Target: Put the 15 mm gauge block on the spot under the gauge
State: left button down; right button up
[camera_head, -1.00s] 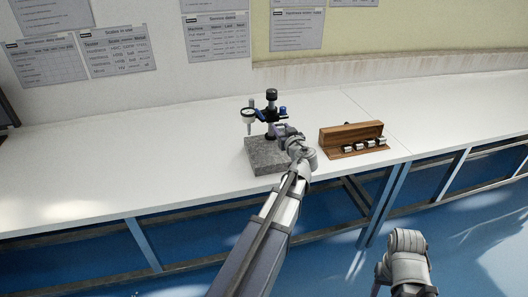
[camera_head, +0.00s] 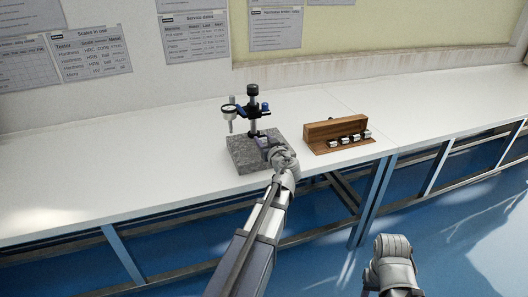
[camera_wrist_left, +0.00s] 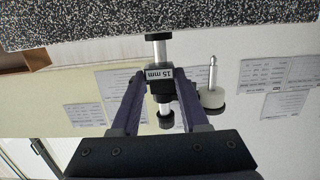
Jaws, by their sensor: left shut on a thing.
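In the head view my left gripper (camera_head: 263,143) is over the right part of the granite base (camera_head: 243,156), in front of the stand post. The dial gauge (camera_head: 229,111) hangs over the base's left part, to the left of the gripper. Its round body also shows in the wrist view (camera_wrist_left: 212,98). The spot under the gauge cannot be made out. My right gripper (camera_head: 388,270) is low at right, its fingers not clear.
A wooden block holder (camera_head: 337,131) with several metal blocks in front stands on the white bench (camera_head: 120,165), right of the granite base. The bench left of the base is clear.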

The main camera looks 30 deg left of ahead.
pick_arm(q)
jog(key=shift+f+b, duration=1.45)
jog(key=shift+f, duration=0.25)
jog(key=shift+f, duration=0.15)
jog(key=shift+c, duration=2.1)
grip_release()
jog(key=shift+s+d+r, duration=0.15)
jog(key=shift+d+r, duration=0.05)
jog(key=shift+r, duration=0.05)
jog(key=p+v, duration=0.2)
jog(key=v, duration=0.9)
jog(key=shift+s+d, duration=0.2)
